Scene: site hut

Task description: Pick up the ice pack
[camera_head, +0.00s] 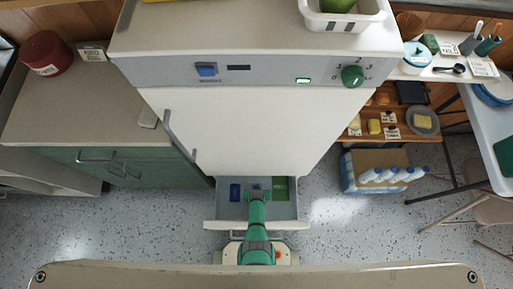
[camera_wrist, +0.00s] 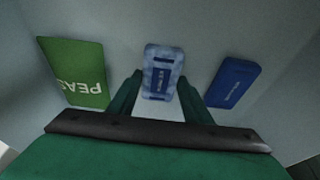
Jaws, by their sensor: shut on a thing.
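A mottled light-blue pack (camera_wrist: 162,73), which looks like the ice pack, is between the fingers of my gripper (camera_wrist: 160,95) in the wrist view. Its label is too small to read. My gripper is shut on it near its lower end. In the head view my arm reaches down into the open bottom drawer (camera_head: 290,211) of the white fridge, and my gripper (camera_head: 257,191) largely hides the pack there. I cannot tell whether the pack is clear of the drawer floor.
A green PEAS bag (camera_wrist: 77,73) lies left of the pack in the wrist view, and a dark-blue pack (camera_wrist: 233,82) lies right, both close to my fingers. The drawer walls surround them. The fridge door (camera_head: 250,130) rises above the drawer. A bottle crate (camera_head: 350,178) stands at the right.

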